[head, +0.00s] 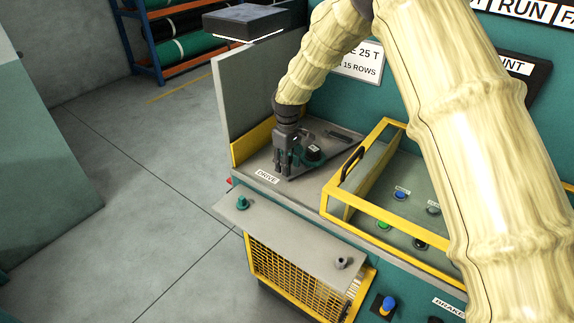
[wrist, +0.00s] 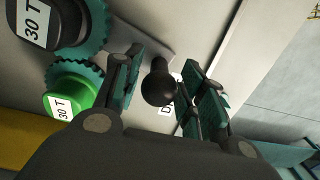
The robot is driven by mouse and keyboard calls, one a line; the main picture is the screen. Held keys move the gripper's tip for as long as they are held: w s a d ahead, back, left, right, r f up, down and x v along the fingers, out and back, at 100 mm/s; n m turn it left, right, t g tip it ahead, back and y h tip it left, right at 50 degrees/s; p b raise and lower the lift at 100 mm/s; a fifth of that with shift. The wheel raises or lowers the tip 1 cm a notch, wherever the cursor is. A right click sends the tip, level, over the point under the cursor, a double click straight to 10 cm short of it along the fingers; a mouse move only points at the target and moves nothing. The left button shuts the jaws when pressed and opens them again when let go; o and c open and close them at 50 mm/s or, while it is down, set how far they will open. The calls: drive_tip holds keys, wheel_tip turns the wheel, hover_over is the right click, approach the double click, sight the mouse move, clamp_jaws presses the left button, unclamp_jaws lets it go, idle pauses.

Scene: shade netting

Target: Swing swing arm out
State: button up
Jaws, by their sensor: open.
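The swing arm shows in the wrist view as a grey bar (wrist: 146,38) with a round black knob (wrist: 158,85) at its end. Beside it are a dark gear (wrist: 50,22) and a green gear (wrist: 74,93), both marked 30 T. My gripper (wrist: 160,68) is open, with one finger on each side of the knob; whether a finger touches it I cannot tell. In the head view my gripper (head: 284,168) points down at the drive deck, next to the dark gear (head: 313,150), and hides the knob.
A yellow-framed clear guard (head: 352,207) covers buttons to the right. A DRIVE label (head: 267,177) lies at the deck's front edge. A grey upright panel (head: 240,90) and yellow strip (head: 252,142) bound the deck's left. Open floor (head: 150,200) lies left of the machine.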

drive_tip(key=shift+f, duration=1.15)
drive_tip(key=shift+w, duration=0.1)
clamp_jaws()
